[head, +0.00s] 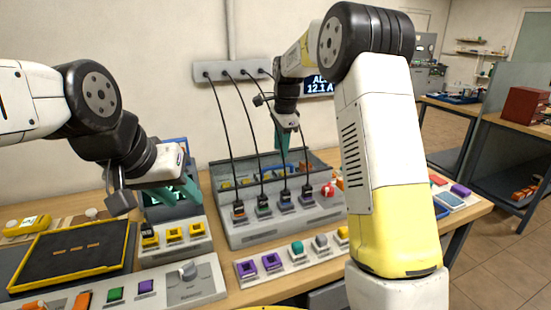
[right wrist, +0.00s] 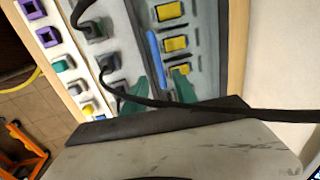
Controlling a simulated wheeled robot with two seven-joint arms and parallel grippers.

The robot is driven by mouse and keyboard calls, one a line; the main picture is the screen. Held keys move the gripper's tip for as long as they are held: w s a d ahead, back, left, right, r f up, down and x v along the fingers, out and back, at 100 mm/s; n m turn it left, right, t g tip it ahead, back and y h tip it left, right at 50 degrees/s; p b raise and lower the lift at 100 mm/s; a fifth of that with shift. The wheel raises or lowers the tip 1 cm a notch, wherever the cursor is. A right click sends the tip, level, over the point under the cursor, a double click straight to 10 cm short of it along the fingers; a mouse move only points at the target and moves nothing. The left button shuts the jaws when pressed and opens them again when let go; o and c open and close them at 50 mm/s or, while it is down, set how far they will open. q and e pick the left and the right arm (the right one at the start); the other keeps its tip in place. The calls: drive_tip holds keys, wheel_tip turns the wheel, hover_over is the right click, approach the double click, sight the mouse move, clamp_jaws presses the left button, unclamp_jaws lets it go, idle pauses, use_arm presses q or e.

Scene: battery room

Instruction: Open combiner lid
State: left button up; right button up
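The grey combiner box (head: 285,225) stands at the middle of the bench, with black cables plugged along its front. Yellow blocks and a blue bar show inside its recessed top, also in the right wrist view (right wrist: 173,43). I cannot make out the lid as a separate part. My right gripper (head: 283,142) hangs over the back of the box.
Black cables (head: 226,130) run from a wall strip to the combiner, and one crosses the right wrist view close to the fingers. A black yellow-edged tray (head: 75,252) lies at left. Coloured switches (head: 297,252) line the front. My right arm hides part of the bench.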

sight(279, 166)
drive_tip(key=f, duration=0.4)
drive_tip(key=w+f, duration=0.1)
drive_tip(key=f, duration=0.1)
drive_tip(key=shift+a, duration=0.15)
clamp_jaws()
idle(1.2)
